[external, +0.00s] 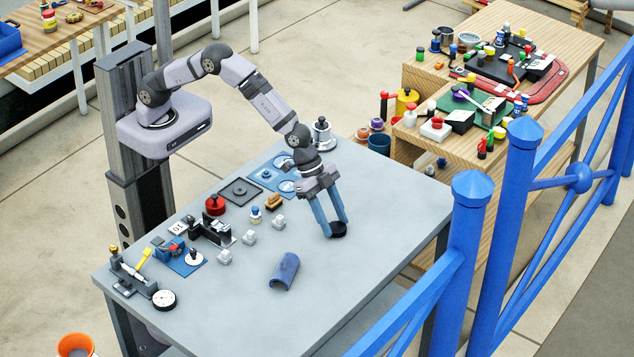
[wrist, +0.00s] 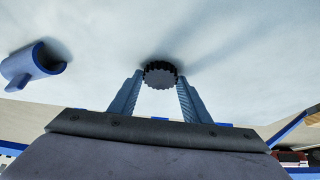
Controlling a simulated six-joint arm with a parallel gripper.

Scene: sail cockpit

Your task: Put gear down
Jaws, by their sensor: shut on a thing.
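The gear is a small black toothed disc (wrist: 160,74). In the wrist view it sits between the tips of my gripper's two blue fingers (wrist: 160,88), with its teeth showing along its edge. In the external view the gear (external: 338,230) is at the lower end of my gripper (external: 334,226), low over the right half of the grey table (external: 370,270). My gripper is shut on the gear. I cannot tell whether the gear touches the table top.
A blue curved piece (external: 285,271) lies left of and nearer than my gripper; it also shows in the wrist view (wrist: 32,66). Light grey blocks (external: 249,238), a red knob (external: 215,204) and blue plates (external: 272,178) stand to the left. The table's right and front areas are clear. A blue railing (external: 466,250) stands beyond the right edge.

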